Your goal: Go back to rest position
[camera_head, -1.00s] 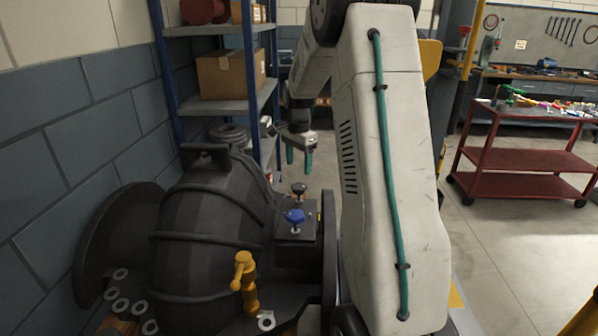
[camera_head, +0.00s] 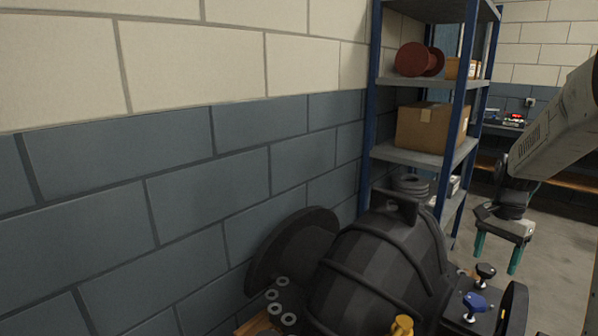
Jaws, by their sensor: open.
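My gripper (camera_head: 497,257) hangs at the right of the head view, pointing down, with its two teal fingers apart and nothing between them. It is behind and to the right of the dark casing (camera_head: 372,265), clear of it. My pale arm comes in from the right edge and is mostly out of the frame. On the casing's right side are a blue knob (camera_head: 474,303) and a black knob (camera_head: 485,271). A yellow valve handle (camera_head: 402,325) is cut off by the bottom edge.
A blue-framed shelf (camera_head: 424,152) with a cardboard box (camera_head: 430,127) and a red spool (camera_head: 418,60) stands behind the casing. A block wall (camera_head: 180,180) fills the left. Several metal rings (camera_head: 289,319) lie beside the casing. Open floor (camera_head: 556,225) shows at the right.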

